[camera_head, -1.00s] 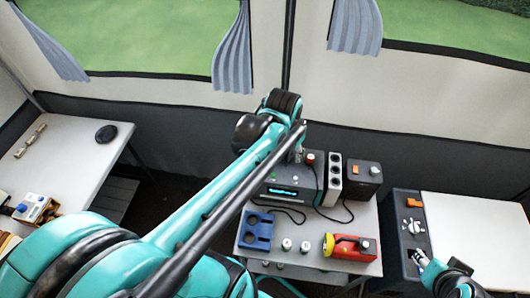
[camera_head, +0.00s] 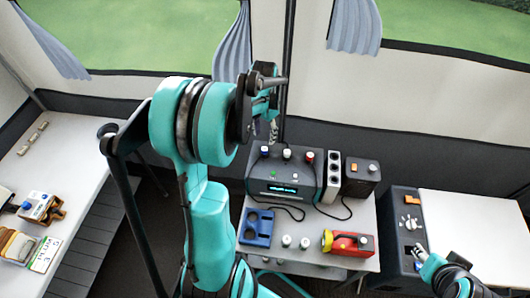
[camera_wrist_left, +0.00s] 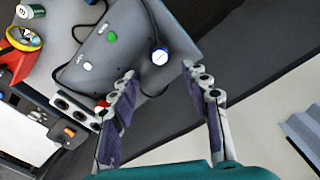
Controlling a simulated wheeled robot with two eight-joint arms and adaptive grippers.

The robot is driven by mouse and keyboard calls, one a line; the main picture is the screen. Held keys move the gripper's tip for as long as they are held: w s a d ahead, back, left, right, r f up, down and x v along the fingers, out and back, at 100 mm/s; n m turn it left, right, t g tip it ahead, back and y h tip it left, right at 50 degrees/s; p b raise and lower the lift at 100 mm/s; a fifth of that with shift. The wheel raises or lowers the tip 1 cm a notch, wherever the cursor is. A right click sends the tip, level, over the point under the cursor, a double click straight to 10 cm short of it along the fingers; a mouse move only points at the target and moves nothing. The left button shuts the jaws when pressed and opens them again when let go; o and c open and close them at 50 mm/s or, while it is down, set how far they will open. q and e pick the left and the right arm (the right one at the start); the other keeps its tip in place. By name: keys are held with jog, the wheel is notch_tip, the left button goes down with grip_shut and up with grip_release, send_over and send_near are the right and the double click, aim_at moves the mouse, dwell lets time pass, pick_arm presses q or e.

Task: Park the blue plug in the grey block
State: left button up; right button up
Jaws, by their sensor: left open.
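The blue plug (camera_head: 264,151) stands on top of the dark console at its left end. In the left wrist view the blue plug (camera_wrist_left: 159,56) shows as a white cap with a blue rim. My left gripper (camera_head: 273,132) is open above the console's left end. In the wrist view its fingertips (camera_wrist_left: 160,70) lie either side of the plug in the picture, with nothing between them. The grey block (camera_head: 334,178) with several dark holes stands right of the console. It also shows in the wrist view (camera_wrist_left: 62,103). My right gripper (camera_head: 418,252) is at the lower right, small.
The console (camera_head: 283,182) also carries a white plug (camera_head: 287,153) and a red plug (camera_head: 308,156). A dark box (camera_head: 361,174) stands right of the block. A blue holder (camera_head: 257,227), two small canisters and a red torch (camera_head: 347,243) occupy the front.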

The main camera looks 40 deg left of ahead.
aim_at(265, 149)
pick_arm(q)
notch_tip(265, 149, down, 9)
jog(key=b, duration=0.6)
jog(key=shift+b, duration=0.4)
dwell(0.6)
grip_shut()
jog(key=shift+r, duration=0.25)
jog(key=shift+r+p, duration=2.25)
jog(key=shift+r, duration=0.55)
